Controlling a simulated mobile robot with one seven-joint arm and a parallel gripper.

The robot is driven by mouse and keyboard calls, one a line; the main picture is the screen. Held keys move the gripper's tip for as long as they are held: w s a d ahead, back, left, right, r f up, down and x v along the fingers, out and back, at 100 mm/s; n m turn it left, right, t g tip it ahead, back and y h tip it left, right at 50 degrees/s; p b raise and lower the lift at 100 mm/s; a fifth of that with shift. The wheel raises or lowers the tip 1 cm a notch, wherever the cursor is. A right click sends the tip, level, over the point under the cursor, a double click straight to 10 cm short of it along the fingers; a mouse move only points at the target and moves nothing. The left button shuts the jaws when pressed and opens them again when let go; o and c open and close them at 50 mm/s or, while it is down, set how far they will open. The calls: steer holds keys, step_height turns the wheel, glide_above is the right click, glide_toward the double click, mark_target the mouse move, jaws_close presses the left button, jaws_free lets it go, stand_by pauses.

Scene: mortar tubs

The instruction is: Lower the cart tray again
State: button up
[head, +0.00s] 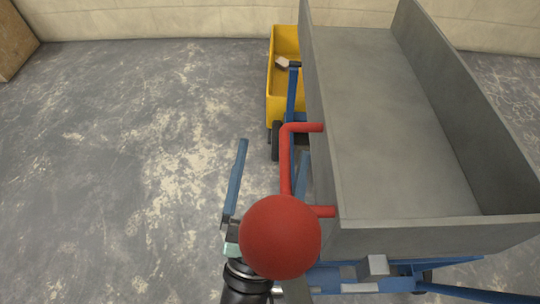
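The grey cart tray (395,120) fills the right side of the head view, empty, above a blue cart frame (350,278). It looks raised off the frame, but I cannot tell its exact tilt. A red handle (286,165) is fixed to its left wall. A large red ball (280,237) is in front of the handle's lower end; I cannot tell what it is joined to. My gripper (232,243) is at the bottom middle, beside and partly behind the ball. Its fingers are mostly hidden, so its opening and any hold do not show.
A yellow tub (285,92) stands behind the tray's left side, with a small brush-like object (282,63) in it. A blue bar (237,170) stands left of the handle. A wooden box (15,40) is at far left.

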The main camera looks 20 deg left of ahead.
steer(key=shift+s+a+r, duration=0.25)
steer(key=shift+r, duration=0.3)
steer(key=f+b+v, duration=0.1)
steer(key=b+v, duration=0.2)
steer(key=v, duration=0.4)
steer(key=w+f+b+v, duration=0.1)
steer(key=b+v, duration=0.2)
steer(key=v, duration=0.5)
steer(key=shift+w+f, duration=0.25)
steer(key=shift+w, duration=0.05)
stand_by(0.6)
stand_by(0.4)
